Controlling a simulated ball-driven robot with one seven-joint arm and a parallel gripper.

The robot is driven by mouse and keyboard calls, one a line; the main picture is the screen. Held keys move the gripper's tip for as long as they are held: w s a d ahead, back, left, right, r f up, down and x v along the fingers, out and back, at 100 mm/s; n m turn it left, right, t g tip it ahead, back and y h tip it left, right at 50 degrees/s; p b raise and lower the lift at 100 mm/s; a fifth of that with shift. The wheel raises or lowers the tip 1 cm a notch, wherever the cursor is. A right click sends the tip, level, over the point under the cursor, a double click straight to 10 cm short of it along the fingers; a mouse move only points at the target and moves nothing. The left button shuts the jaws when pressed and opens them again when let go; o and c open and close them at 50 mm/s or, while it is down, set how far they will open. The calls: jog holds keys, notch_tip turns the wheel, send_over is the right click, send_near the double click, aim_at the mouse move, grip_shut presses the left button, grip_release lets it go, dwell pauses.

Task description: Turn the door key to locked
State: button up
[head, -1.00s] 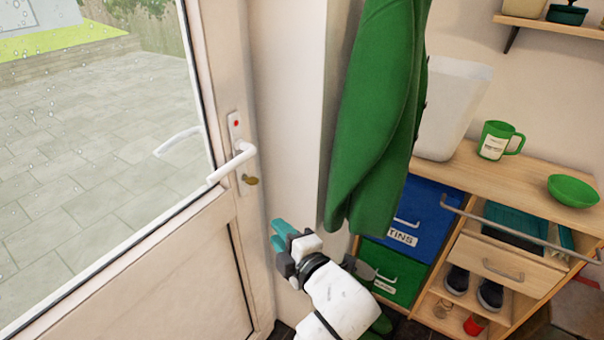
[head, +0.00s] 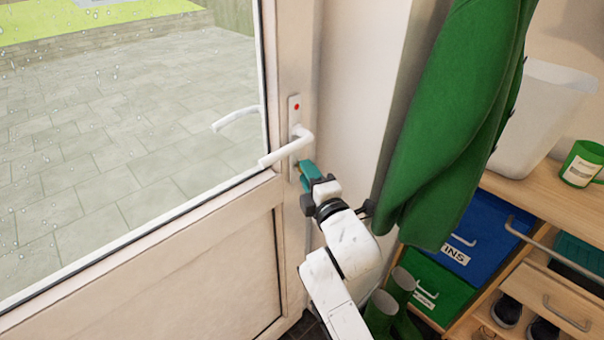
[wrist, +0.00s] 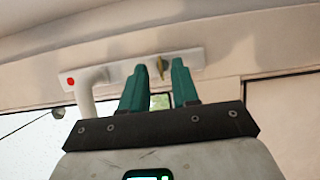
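The brass door key (wrist: 160,66) sits in the white lock plate (wrist: 118,76) on the door frame side of the door. In the wrist view it appears upright, edge-on, between my fingertips. My gripper (wrist: 159,74) is open, its teal fingers apart with a gap on either side of the key; I cannot tell whether the tips reach past it. In the head view my gripper (head: 306,172) is at the plate just below the white lever handle (head: 288,147) and largely hides the key. A red mark (head: 297,107) shows on the plate above the handle.
The glazed white door (head: 180,265) looks closed. A green coat (head: 450,130) hangs to the right of my arm. Green boots (head: 385,310) stand on the floor beside it. A wooden shelf unit (head: 545,215) with a blue drawer (head: 482,225) stands further right.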

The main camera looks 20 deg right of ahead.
jog(key=shift+w, duration=0.35)
jog(key=shift+c, duration=0.3)
grip_shut()
